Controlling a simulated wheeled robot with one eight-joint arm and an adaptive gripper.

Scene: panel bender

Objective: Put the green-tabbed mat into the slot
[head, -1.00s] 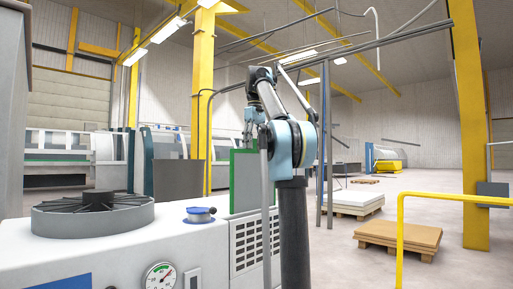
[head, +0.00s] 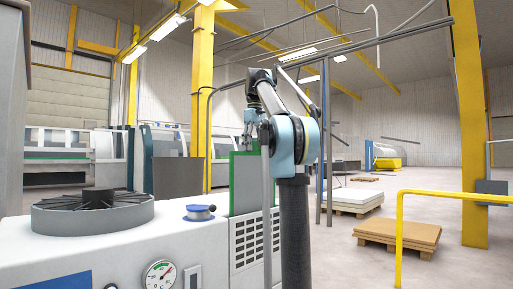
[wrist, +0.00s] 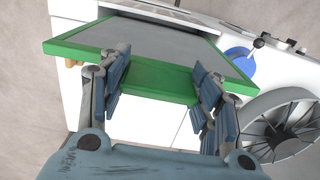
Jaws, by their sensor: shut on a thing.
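The mat is a flat grey panel with a green edge (wrist: 150,83) in the wrist view. In the head view its grey face with green border (head: 243,182) stands upright at the right end of the white machine. My gripper (wrist: 158,70) is shut on the near green edge, with one finger at each side of it. In the head view my gripper (head: 249,141) is at the top of the mat, partly hidden by my arm. I cannot make out the slot in either view, nor whether the mat's lower edge touches the machine.
The white machine (head: 170,250) carries a round grey slotted disc (head: 92,214), a blue knob (head: 200,212) and a gauge (head: 159,275). A yellow rail (head: 400,240) and stacked boards on a pallet (head: 398,234) are at the right. Open floor lies beyond.

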